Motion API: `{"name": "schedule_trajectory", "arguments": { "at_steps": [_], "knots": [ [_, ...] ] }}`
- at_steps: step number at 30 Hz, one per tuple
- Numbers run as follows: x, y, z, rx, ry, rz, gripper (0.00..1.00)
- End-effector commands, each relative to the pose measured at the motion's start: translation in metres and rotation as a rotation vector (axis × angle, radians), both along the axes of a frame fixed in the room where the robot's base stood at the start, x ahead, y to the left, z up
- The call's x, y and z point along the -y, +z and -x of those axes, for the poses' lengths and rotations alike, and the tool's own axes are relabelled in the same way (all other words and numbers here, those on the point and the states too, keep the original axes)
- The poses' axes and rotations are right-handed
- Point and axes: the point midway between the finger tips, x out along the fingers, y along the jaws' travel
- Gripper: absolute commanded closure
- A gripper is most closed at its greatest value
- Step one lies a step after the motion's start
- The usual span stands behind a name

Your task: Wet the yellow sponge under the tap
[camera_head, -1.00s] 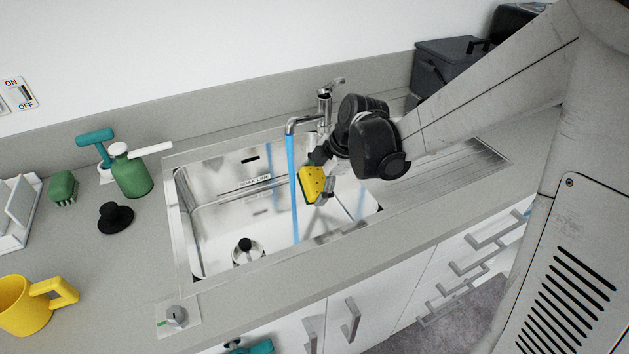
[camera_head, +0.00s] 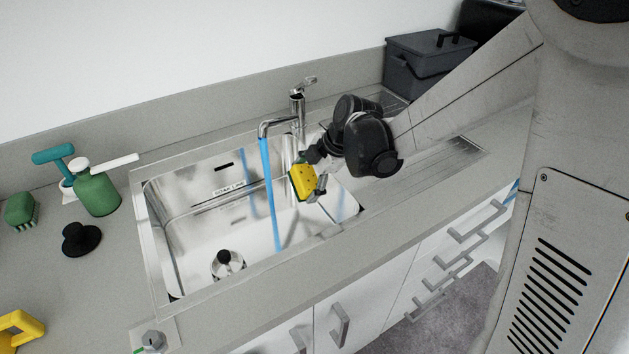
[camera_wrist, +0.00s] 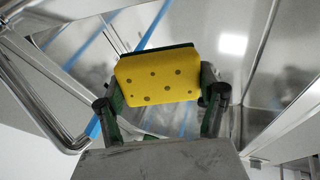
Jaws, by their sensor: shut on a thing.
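The yellow sponge (camera_head: 302,182) with a dark green back is held in my gripper (camera_head: 314,178) over the right part of the sink. The wrist view shows the sponge (camera_wrist: 158,78) between the two fingers of my gripper (camera_wrist: 160,92), which is shut on it. The chrome tap (camera_head: 279,124) stands behind the sink and is running. Its blue water stream (camera_head: 269,195) falls into the basin to the left of the sponge. In the head view a small gap shows between the stream and the sponge. In the wrist view the stream (camera_wrist: 92,128) passes behind and left of the sponge.
The steel sink (camera_head: 150,240) has a black-topped plug (camera_head: 227,262) in it. A green bottle (camera_head: 97,192), a green brush (camera_head: 21,209), a black stopper (camera_head: 81,238) and a yellow mug (camera_head: 22,328) stand on the left counter. A grey bin (camera_head: 428,65) stands at the back right.

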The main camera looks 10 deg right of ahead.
Motion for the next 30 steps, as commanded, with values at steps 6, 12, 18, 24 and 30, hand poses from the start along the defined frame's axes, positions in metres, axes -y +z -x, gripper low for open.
{"name": "schedule_trajectory", "arguments": {
  "at_steps": [6,12,18,24,30],
  "knots": [
    [-0.016,-0.004,-0.009,0.0,0.002,0.001,0.5],
    [-0.031,-0.007,-0.018,0.0,0.002,0.001,0.5],
    [-0.045,-0.011,-0.027,0.001,0.002,0.0,0.5],
    [-0.059,-0.015,-0.035,0.0,0.001,0.0,0.5],
    [-0.073,-0.018,-0.043,0.0,0.002,0.001,0.5]
  ]
}}
